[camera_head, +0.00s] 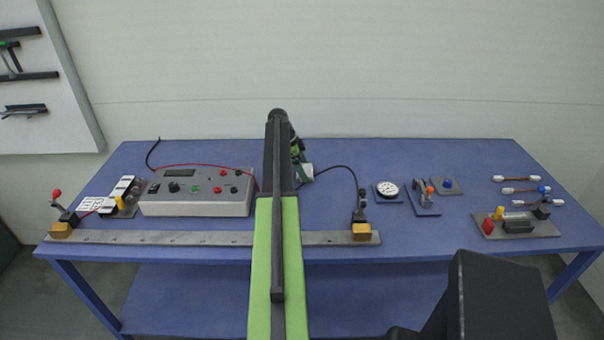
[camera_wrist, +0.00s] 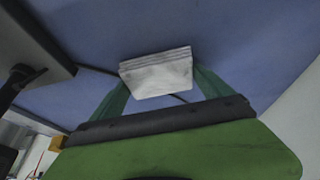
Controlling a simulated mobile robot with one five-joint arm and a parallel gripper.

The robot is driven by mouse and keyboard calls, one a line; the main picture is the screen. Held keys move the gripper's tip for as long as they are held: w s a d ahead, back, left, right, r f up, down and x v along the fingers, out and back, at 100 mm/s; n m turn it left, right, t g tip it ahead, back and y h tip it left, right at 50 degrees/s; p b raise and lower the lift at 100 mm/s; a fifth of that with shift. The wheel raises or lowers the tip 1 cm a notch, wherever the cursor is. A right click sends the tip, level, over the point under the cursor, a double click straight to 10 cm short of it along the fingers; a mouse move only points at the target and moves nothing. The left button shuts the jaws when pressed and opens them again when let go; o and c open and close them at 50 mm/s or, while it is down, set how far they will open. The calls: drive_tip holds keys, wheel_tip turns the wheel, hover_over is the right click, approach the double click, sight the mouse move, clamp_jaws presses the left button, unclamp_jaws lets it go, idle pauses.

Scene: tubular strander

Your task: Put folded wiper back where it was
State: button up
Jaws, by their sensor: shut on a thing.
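The folded wiper (camera_wrist: 157,75) is a small white stack of layers, seen in the wrist view between the green fingers of my gripper (camera_wrist: 160,84). My gripper is shut on it. In the head view the wiper (camera_head: 305,173) shows as a pale patch just right of my arm, over the middle of the blue table. My gripper (camera_head: 299,160) is mostly hidden there behind my arm. I cannot tell whether the wiper touches the table top.
The blue table (camera_head: 335,205) carries a grey instrument box (camera_head: 197,205) left of my arm and a long metal bar (camera_head: 160,238) along the front. A round dial (camera_head: 387,189), a small clamp block (camera_head: 424,200) and a resistor fixture (camera_head: 517,226) stand right. A black cable (camera_head: 345,170) curves near the wiper.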

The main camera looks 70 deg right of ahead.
drive_tip(key=shift+f, duration=0.15)
drive_tip(key=o, duration=1.1)
drive_tip(key=shift+c, duration=0.2)
drive_tip(key=shift+r, duration=0.35)
drive_tip(key=p+v, duration=1.1)
drive_tip(key=shift+w+r, duration=0.2)
drive_tip(key=shift+r, duration=0.05)
drive_tip(key=shift+a, duration=0.15)
